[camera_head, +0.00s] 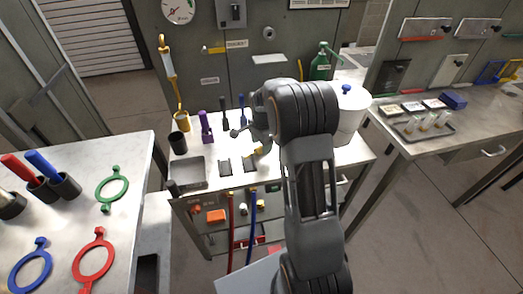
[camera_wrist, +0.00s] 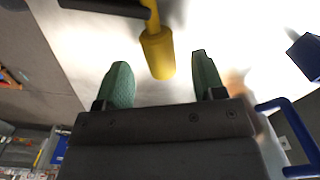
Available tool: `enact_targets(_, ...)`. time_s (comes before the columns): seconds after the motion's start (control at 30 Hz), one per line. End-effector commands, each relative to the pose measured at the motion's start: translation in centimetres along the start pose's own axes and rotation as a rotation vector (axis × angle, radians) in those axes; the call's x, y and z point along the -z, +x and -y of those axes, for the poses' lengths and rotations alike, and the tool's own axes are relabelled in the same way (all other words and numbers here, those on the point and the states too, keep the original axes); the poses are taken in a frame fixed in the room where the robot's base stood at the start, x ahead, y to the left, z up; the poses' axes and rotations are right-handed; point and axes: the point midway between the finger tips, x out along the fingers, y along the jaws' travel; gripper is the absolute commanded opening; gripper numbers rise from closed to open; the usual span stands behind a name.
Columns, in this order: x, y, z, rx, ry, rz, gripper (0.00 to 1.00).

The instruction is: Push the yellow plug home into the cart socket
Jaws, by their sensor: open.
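In the wrist view, the yellow plug (camera_wrist: 158,55) is a short cylinder with a thinner yellow stem running up to the top edge. It lies between the two green fingertips of my gripper (camera_wrist: 160,62), with a visible gap on each side. My gripper is open and holds nothing. In the head view, a small yellow piece, likely the plug (camera_head: 261,151), shows just below my wrist, near a dark flat block (camera_head: 250,165) on the cart top. My fingers are mostly hidden behind my arm there. I cannot tell which part is the cart socket or whether the plug touches it.
The metal cart (camera_head: 207,150) also carries a grey tray (camera_head: 187,172), a black cup (camera_head: 178,143), a purple tool (camera_head: 206,126) and a white canister (camera_head: 349,112). Side benches stand left and right. A blue loop (camera_wrist: 290,128) lies beside my gripper in the wrist view.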

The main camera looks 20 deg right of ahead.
Motion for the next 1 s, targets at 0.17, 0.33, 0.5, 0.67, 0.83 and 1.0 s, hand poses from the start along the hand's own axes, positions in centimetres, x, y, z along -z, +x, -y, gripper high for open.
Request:
enact_targets(0.17, 0.0, 2.0, -0.1, -0.003, 0.0, 0.001, 0.63)
enact_targets(0.33, 0.0, 2.4, 0.0, 0.0, 0.0, 0.0, 0.63)
enact_targets(0.5, 0.0, 2.4, 0.0, 0.0, 0.0, 0.0, 0.63)
enact_targets(0.67, 0.0, 2.4, 0.0, 0.0, 0.0, 0.0, 0.59)
enact_targets(0.83, 0.0, 2.4, 0.0, 0.0, 0.0, 0.0, 0.43)
enact_targets(1.0, 0.0, 2.4, 0.0, 0.0, 0.0, 0.0, 0.27)
